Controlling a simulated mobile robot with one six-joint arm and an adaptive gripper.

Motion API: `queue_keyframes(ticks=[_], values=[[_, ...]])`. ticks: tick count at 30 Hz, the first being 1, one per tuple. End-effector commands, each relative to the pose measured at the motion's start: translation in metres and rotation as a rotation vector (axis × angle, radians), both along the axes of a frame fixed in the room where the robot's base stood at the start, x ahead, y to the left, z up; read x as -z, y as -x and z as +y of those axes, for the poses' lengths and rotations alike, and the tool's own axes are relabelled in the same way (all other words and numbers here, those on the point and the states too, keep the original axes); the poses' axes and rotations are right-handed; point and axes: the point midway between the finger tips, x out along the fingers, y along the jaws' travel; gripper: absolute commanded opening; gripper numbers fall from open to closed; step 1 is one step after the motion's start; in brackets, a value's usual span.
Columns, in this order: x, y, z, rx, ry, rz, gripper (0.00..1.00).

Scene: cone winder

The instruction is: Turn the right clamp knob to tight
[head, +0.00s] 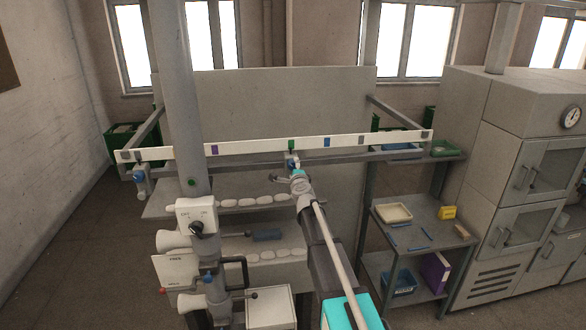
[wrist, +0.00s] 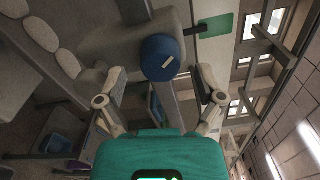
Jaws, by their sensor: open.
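The right clamp knob (head: 293,163) is blue and sits under the white rail, just below a green mark. In the wrist view the blue knob (wrist: 160,58) shows a short white pointer line, tilted up to the right. My gripper (wrist: 163,78) is open, with one finger on each side of the knob and a visible gap to both. In the head view my gripper (head: 290,178) is just below and in front of the knob and partly hides the clamp. The left clamp (head: 140,178), also with a blue knob, hangs at the rail's left end.
The white rail (head: 250,146) carries several coloured marks. A grey column with a switch box (head: 196,216) stands left of my arm. Pale cones lie on shelves behind. A side shelf (head: 425,232) with trays and a yellow box (head: 447,212) stands right, beside grey cabinets.

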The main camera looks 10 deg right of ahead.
Motion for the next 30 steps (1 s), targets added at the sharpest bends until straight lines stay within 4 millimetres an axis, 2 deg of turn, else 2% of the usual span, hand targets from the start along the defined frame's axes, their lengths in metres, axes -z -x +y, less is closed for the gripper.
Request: queue_keyframes(ticks=[12, 18, 24, 30], values=[[0.000, 0.068, 0.000, 0.000, 0.000, 0.000, 0.87], [0.000, 0.093, 0.000, 0.000, 0.001, 0.000, 0.87], [0.000, 0.104, 0.000, 0.000, 0.000, 0.000, 0.87], [0.000, 0.104, 0.000, 0.000, 0.000, 0.000, 0.87]])
